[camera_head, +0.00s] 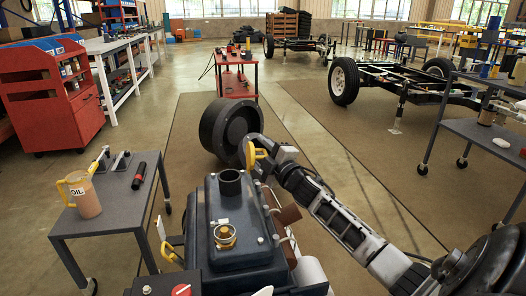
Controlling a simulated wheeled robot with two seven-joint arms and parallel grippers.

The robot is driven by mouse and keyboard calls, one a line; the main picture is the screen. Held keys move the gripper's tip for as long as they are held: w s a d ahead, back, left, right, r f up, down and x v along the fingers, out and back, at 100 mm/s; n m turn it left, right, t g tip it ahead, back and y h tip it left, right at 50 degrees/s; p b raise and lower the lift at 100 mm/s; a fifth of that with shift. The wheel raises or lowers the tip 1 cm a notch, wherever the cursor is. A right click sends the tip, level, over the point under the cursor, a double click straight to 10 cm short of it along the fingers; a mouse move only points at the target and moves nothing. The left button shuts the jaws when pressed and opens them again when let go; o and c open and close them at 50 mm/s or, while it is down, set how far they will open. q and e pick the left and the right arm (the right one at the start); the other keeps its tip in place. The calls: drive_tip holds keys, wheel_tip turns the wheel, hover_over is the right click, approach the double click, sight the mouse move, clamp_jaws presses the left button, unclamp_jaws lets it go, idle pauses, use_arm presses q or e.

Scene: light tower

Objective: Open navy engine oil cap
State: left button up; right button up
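The navy engine (252,248) stands at the bottom centre, with a dark upright pipe on its top. A brass-coloured ring (225,236) on its top surrounds the filler opening, which looks uncovered. My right gripper (256,155) is raised above and behind the engine. It appears shut on a round yellow cap (248,154), held clear of the engine; the fingers are small and partly hidden. My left gripper is not in view.
A grey cart (110,212) at left carries an oil jug (87,200), a dark red-banded cylinder (139,175) and small tools. A large black wheel-like drum (222,128) stands behind the engine. A grey shelf cart (485,138) stands at right. Floor between is free.

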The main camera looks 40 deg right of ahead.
drive_tip(key=shift+s+f, duration=0.1)
drive_tip(key=shift+f, duration=0.05)
drive_tip(key=shift+s+f, duration=0.1)
drive_tip(key=shift+s, duration=0.15)
use_arm(q)
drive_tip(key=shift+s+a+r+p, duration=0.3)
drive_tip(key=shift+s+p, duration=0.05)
drive_tip(key=shift+p, duration=0.7)
use_arm(e)
drive_tip(key=s+a+f, duration=0.1)
drive_tip(key=s, duration=1.4)
drive_tip(key=shift+a+f, duration=0.4)
